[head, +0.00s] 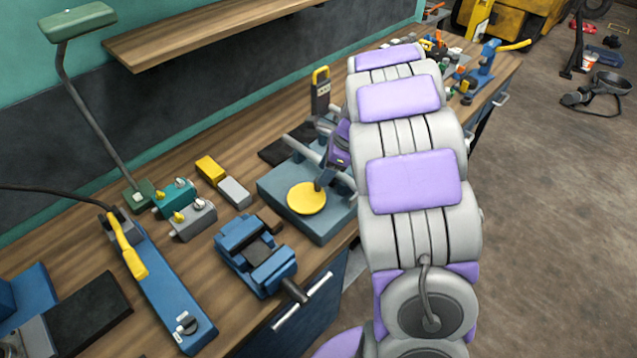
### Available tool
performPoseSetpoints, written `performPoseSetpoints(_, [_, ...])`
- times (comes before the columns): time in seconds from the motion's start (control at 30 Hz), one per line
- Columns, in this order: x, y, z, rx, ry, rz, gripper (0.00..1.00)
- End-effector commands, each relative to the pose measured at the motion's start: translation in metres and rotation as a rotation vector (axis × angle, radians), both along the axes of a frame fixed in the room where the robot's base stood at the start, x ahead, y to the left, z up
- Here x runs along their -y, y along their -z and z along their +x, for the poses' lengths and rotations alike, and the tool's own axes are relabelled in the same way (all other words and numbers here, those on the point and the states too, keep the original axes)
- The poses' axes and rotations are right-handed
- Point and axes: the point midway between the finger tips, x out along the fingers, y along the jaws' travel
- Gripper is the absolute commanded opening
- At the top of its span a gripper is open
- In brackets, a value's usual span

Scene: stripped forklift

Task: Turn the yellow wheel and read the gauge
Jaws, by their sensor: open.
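A flat round yellow disc (306,198), which looks like the yellow wheel, sits on a blue-grey block (318,228) on the workbench near the middle of the head view. My gripper (326,156) is just behind and above the disc, partly hidden by my arm. No gauge face can be made out.
A blue vise (255,255) stands in front of the block. A blue bar tool with a yellow handle (127,245), small control boxes (190,218) and a lamp (78,22) are to the left. A shelf (190,35) overhangs the back. Floor at right is mostly clear.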

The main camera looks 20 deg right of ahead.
Motion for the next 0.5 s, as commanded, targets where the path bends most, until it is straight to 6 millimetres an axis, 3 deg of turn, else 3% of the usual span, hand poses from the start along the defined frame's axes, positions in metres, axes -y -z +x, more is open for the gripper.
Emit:
performPoseSetpoints(0.2, [-0.015, 0.03, 0.005, -0.003, -0.002, -0.001, 0.5])
performPoseSetpoints(0.5, [-0.017, 0.04, 0.007, 0.001, -0.001, -0.002, 0.5])
